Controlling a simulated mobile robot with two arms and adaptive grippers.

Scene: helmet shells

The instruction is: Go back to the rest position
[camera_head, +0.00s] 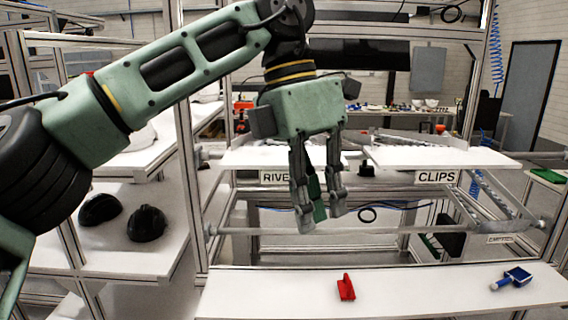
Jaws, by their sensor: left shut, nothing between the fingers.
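My left gripper (322,222) hangs fingers down from the green arm that comes in from the left. It is shut and empty, in the air in front of the shelf rack and above the far side of the white table (250,295). Its fingers cover part of the space between the two shelf labels. My right gripper is not in this view.
A red part (346,288) and a blue tool (516,276) lie on the white table. Behind are shelves labelled CLIPS (436,177) and another partly hidden label (276,178). Black helmet shells (147,223) sit on the left shelf. Metal posts (186,150) stand near my arm.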

